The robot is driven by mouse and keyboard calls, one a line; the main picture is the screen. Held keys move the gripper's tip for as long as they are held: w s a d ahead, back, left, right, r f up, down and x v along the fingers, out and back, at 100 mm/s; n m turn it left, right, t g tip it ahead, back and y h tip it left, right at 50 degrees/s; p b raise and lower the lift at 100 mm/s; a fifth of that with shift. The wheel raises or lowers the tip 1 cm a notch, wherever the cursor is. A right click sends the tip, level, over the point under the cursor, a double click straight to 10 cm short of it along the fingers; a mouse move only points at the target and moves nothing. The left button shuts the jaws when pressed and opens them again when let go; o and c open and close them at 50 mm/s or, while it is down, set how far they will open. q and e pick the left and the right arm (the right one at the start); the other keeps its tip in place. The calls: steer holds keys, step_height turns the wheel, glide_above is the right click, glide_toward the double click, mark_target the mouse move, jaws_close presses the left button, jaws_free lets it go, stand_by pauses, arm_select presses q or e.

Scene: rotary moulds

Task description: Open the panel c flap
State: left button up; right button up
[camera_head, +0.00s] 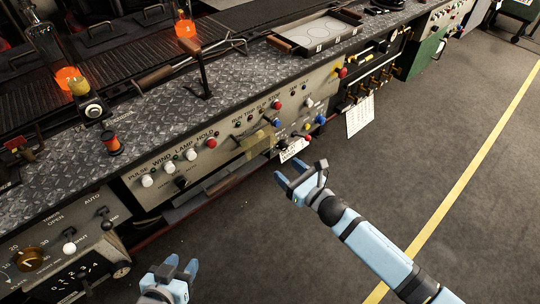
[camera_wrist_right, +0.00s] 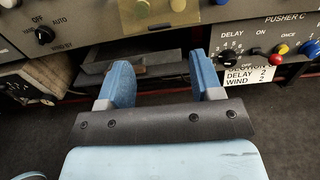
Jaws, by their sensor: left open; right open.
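A yellowish translucent flap (camera_head: 257,140) is on the front of the grey control panel (camera_head: 222,160). In the right wrist view the flap (camera_wrist_right: 150,14) is at the top, beyond my fingertips, and its upper part is cut off. It appears to hang down over the panel face. My right gripper (camera_head: 303,172) is open and empty, in front of and below the panel; its two blue fingers point toward the flap in the wrist view (camera_wrist_right: 160,75) without visible contact. My left gripper (camera_head: 181,266) is open and empty, low in the head view, away from the flap.
Knobs and buttons (camera_head: 148,181) line the panel. Right of the flap are the Pusher C controls (camera_wrist_right: 275,48) and a hanging paper label (camera_wrist_right: 248,75). A dark lever (camera_head: 203,72) stands on the diamond-plate ledge. The grey floor (camera_head: 420,160) in front is open.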

mark_target(261, 142)
steer(key=x, duration=0.8)
steer(key=shift+b, duration=0.35)
steer(key=shift+c, duration=0.2)
jaws_close()
